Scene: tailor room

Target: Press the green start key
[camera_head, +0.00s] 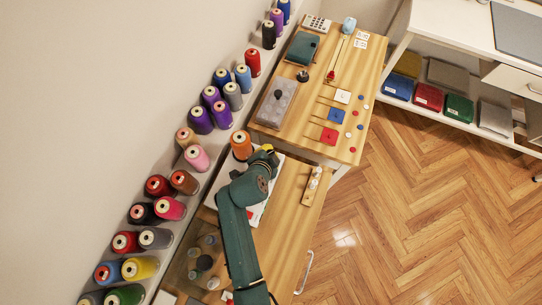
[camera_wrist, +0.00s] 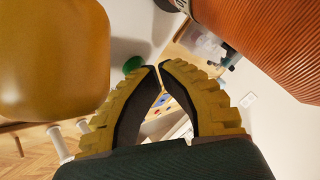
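A round green key (camera_wrist: 132,64) shows in the wrist view on a pale surface, just left of and beyond my fingertips. I take it for the start key. My gripper (camera_wrist: 156,70) has two ribbed yellow fingers whose tips are together or nearly so, with nothing seen between them. The tips look apart from the key, but the distance is hard to judge. In the head view my dark green arm reaches over a white machine (camera_head: 262,207), and the key is not visible there.
An orange thread spool (camera_head: 241,145) stands close to my wrist; its ribbed side (camera_wrist: 270,40) fills the upper right of the wrist view. A large rounded yellow thing (camera_wrist: 50,60) is close on the left. Several spools line the wall. A wooden table (camera_head: 345,85) holds sewing items.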

